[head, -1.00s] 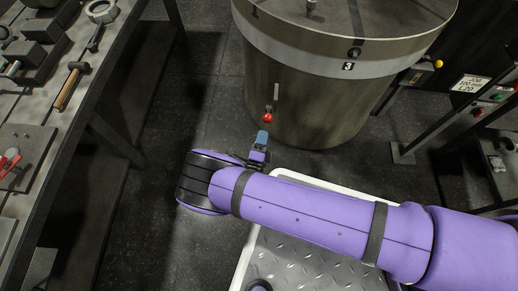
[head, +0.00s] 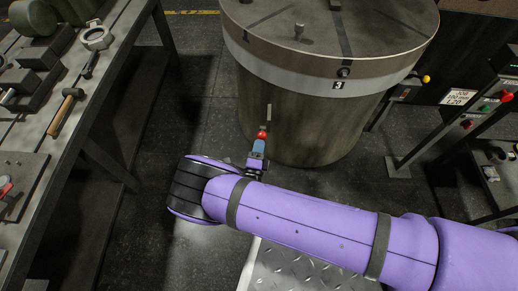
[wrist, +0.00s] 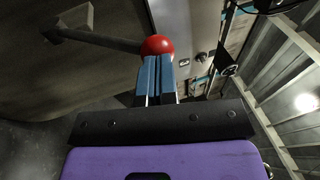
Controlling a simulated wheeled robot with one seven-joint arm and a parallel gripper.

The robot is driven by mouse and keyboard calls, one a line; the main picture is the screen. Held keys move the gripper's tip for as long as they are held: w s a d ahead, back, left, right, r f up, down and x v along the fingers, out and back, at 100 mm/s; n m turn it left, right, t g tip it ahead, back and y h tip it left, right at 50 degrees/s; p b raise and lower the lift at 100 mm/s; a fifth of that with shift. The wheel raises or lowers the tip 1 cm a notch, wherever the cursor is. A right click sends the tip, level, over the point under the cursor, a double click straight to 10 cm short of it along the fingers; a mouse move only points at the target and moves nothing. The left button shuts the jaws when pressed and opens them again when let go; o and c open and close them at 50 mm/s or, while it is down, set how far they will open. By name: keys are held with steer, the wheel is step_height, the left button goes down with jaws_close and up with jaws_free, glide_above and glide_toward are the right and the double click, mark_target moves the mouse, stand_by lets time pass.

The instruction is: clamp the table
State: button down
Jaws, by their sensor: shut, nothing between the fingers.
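The table is a large round brown-grey drum (head: 300,115) with a pale band (head: 300,76) marked 3 and dark lines on its top. A clamp lever with a red ball knob (head: 263,134) hangs on its near side. In the wrist view the red knob (wrist: 157,45) sits at the end of a dark lever (wrist: 105,40) that runs left to a bracket on the drum. My gripper (head: 259,145) has blue fingertips, pressed together with nothing between them. The fingertips (wrist: 156,62) are right at the knob, touching or nearly touching it. The knob hides what lies behind it.
A workbench (head: 75,150) with a hammer (head: 65,112) and metal parts runs along the left. A control stand (head: 455,130) with coloured buttons and an L20 sign stands at the right. Dark floor (head: 200,110) lies open between bench and drum.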

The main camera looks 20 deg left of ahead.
steer(key=w+a+r+g, duration=0.2)
steer(key=w+r+g, duration=0.4)
steer(key=w, duration=0.5)
steer(key=shift+w+a+r+n, duration=0.4)
steer(key=shift+r, duration=0.4)
steer(key=shift+w+r, duration=0.1)
steer(key=a+v, duration=0.1)
steer(key=v, duration=1.3)
steer(key=shift+d+r, duration=0.3)
steer(key=shift+r, duration=0.1)
